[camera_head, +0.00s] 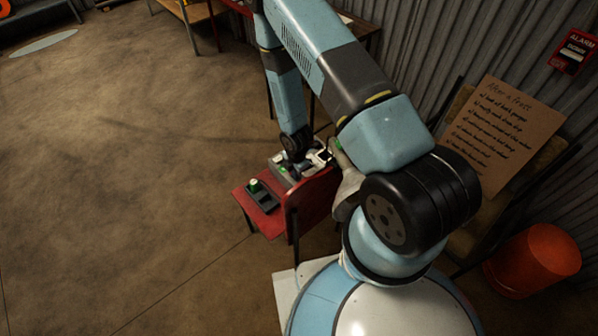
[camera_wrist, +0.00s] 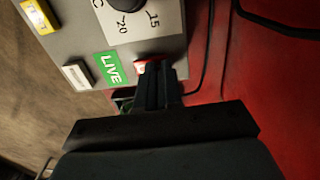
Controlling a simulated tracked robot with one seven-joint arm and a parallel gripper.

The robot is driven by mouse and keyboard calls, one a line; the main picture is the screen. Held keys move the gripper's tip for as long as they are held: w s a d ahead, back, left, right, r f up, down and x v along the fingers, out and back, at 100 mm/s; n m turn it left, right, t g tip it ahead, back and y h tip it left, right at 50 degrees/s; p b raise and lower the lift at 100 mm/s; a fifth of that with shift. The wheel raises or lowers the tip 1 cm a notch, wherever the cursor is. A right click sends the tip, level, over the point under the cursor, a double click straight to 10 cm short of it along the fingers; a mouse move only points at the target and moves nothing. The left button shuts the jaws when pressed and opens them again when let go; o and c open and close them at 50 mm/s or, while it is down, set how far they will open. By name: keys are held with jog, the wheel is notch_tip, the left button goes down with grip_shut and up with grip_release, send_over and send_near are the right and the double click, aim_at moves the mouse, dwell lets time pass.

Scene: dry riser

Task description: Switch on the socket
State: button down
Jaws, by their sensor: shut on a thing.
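The socket unit is a grey box (camera_wrist: 75,40) with a dial (camera_wrist: 130,5), a green LIVE label (camera_wrist: 110,67) and a small red switch (camera_wrist: 147,66) at its edge. In the head view the grey box (camera_head: 281,168) is on a red surface, partly hidden by my arm. My gripper (camera_wrist: 155,72) is at the red switch in the wrist view, its two dark fingers close together. It looks shut on the switch, though the fingers cover most of it. Whether the switch is on or off I cannot tell.
A dark cable (camera_wrist: 207,60) runs beside the grey box. A handwritten board (camera_head: 510,125), a red alarm box (camera_head: 573,51) and an orange bin (camera_head: 535,258) are right.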

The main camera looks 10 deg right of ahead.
jog(key=shift+s+d+f, duration=0.15)
jog(key=shift+d+f, duration=0.3)
jog(key=shift+f, duration=0.1)
jog(key=shift+w+a, duration=0.35)
jog(key=shift+w, duration=0.3)
jog(key=shift+r, duration=0.15)
jog(key=shift+w+r, duration=0.1)
jog(key=shift+r, duration=0.3)
jog(key=shift+w+r, duration=0.15)
jog(key=shift+w, duration=0.05)
notch_tip(320, 180, up, 8)
jog(key=s, duration=0.1)
jog(key=shift+s+f, duration=0.2)
jog(key=shift+s, duration=0.1)
jog(key=shift+a, duration=0.1)
